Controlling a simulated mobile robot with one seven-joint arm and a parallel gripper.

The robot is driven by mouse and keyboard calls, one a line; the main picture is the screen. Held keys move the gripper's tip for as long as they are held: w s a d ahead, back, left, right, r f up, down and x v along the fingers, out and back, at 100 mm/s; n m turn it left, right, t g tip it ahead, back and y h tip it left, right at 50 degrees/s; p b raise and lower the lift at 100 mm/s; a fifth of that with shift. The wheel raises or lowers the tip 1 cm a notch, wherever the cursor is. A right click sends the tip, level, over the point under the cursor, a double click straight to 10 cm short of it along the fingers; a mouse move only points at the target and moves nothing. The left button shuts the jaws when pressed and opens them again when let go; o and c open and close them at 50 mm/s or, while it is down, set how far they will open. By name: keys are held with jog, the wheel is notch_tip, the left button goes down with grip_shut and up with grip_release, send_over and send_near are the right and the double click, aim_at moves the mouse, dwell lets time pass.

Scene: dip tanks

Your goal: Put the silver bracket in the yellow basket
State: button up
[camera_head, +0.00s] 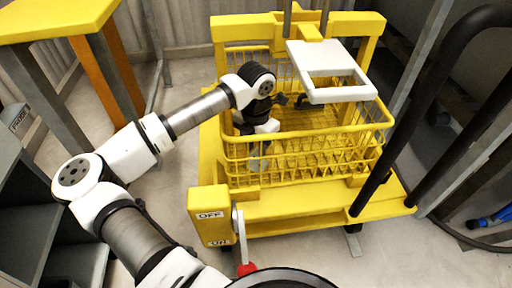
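The yellow basket (308,134) is an open wire basket on a yellow stand. My arm comes from the lower left and bends down over the basket's left side. My gripper (258,136) is at that left side, low and partly behind the wire wall. Its fingers are too small and covered to tell whether they are open or shut. A small pale grey piece (259,163) shows through the wires just below my gripper. It may be the silver bracket, but I cannot tell whether it is held or lying in the basket.
A white U-shaped frame (359,94) hangs over the basket's back right. A yellow switch box (209,214) marked OFF and ON, with a red-knobbed lever (245,268), stands in front. Black rails (408,135) flank the right. A yellow table (55,18) is at upper left.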

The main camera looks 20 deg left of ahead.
notch_tip(320, 180, up, 10)
jog(key=p, duration=0.3)
jog(key=shift+r, duration=0.25)
